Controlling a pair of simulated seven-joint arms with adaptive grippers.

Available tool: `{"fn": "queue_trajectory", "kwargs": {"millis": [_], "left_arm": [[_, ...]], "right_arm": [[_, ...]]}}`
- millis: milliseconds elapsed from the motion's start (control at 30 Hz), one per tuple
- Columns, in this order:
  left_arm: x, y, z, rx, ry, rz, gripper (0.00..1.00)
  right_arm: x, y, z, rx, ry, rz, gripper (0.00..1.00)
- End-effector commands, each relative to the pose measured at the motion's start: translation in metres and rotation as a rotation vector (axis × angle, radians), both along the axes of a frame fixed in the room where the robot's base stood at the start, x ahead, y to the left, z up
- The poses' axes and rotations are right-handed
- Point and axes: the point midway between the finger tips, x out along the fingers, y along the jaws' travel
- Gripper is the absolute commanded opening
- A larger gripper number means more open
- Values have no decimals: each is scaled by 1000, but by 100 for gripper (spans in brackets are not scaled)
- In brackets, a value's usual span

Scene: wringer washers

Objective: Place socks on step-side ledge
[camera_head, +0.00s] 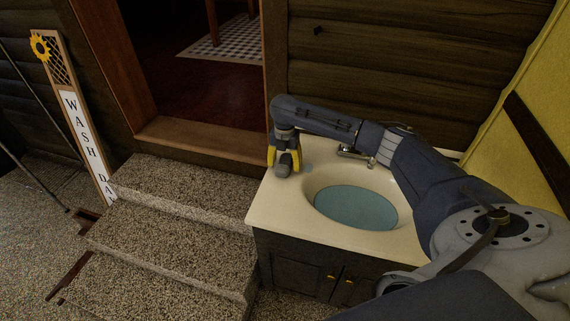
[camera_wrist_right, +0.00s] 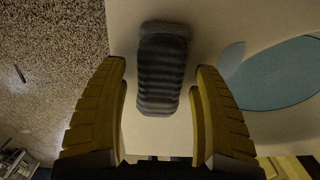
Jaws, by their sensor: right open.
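Dark grey ribbed socks, bundled together (camera_wrist_right: 162,70), lie on the cream sink top in the right wrist view. In the head view the bundle (camera_head: 283,171) shows at the left side of the sink top, on the ledge beside the steps. My right gripper (camera_wrist_right: 160,95) is open, its yellow fingers on either side of the bundle with gaps visible. In the head view the right gripper (camera_head: 284,160) points down just over this ledge (camera_head: 267,207). My left gripper is not in view.
The basin (camera_head: 356,207) holds bluish water, with a faucet (camera_head: 352,152) behind it. Speckled steps (camera_head: 165,233) rise left of the dark cabinet (camera_head: 297,266) to an open doorway. A "WASH DAY" sign (camera_head: 82,138) leans at far left.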

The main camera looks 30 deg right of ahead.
Motion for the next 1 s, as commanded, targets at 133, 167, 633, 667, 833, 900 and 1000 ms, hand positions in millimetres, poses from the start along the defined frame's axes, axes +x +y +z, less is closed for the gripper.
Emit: {"fn": "queue_trajectory", "kwargs": {"millis": [133,167,633,667,833,900,1000], "left_arm": [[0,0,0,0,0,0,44],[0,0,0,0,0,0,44],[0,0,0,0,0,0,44],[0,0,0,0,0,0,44],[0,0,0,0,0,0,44],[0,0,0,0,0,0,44],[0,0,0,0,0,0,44]], "right_arm": [[1,-1,21,-2,-4,2,67],[1,-1,26,-2,-5,0,67],[1,1,101,-2,-3,2,67],[1,0,104,-2,-3,1,67],[0,1,114,-1,-1,1,67],[0,1,116,-1,-1,1,67],[0,1,117,-2,-1,1,67]]}}
